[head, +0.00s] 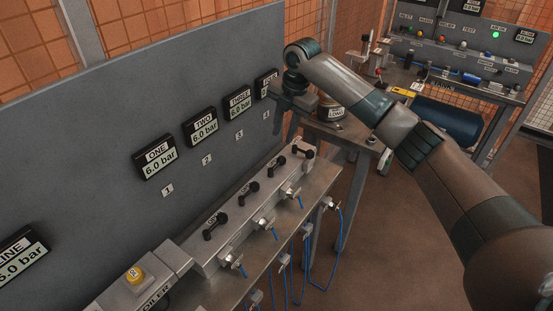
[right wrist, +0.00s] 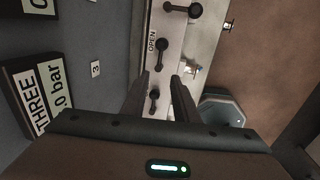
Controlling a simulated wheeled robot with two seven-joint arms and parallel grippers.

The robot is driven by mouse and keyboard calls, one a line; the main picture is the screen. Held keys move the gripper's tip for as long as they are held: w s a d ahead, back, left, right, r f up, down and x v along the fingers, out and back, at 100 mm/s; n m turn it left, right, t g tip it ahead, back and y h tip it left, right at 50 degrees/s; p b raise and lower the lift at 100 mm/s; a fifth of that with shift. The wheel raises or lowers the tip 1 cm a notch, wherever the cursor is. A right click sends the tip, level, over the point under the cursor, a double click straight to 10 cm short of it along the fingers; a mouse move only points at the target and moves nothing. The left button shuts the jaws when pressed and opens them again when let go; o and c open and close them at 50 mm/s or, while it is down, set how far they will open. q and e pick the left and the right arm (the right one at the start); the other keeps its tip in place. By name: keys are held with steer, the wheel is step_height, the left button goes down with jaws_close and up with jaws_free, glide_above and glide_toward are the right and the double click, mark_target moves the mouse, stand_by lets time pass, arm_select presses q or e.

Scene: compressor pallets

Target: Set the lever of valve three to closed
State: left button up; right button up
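The grey valve manifold (head: 232,226) runs along the bench with a row of black levers. Valve three's lever (head: 273,169) is third from the near end and lies roughly along the manifold, under the THREE display (head: 238,102). In the right wrist view, the middle lever (right wrist: 162,46), beside an OPEN label, appears to be valve three's; the 3 tag (right wrist: 95,68) is to its left. My right gripper (head: 287,118) is above the far end of the manifold, apart from it. Its fingers (right wrist: 162,84) are spread and hold nothing. My left gripper is out of view.
Valve four's lever (head: 302,150) points out from the panel. The upright grey panel (head: 120,120) stands close behind the manifold. Blue hoses (head: 320,255) hang at the bench front. A second bench (head: 455,75) and a blue tank (head: 447,118) stand behind right.

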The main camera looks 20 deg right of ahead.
mark_target(275, 166)
steer(key=f+p, duration=0.1)
steer(key=f, duration=0.3)
steer(key=w+a+f+p, duration=0.1)
steer(key=f, duration=0.3)
steer(key=w+f+p, duration=0.1)
steer(key=f, duration=0.4)
steer(key=shift+a+f, duration=0.1)
steer(key=shift+a, duration=0.2)
jaws_close()
stand_by(0.8)
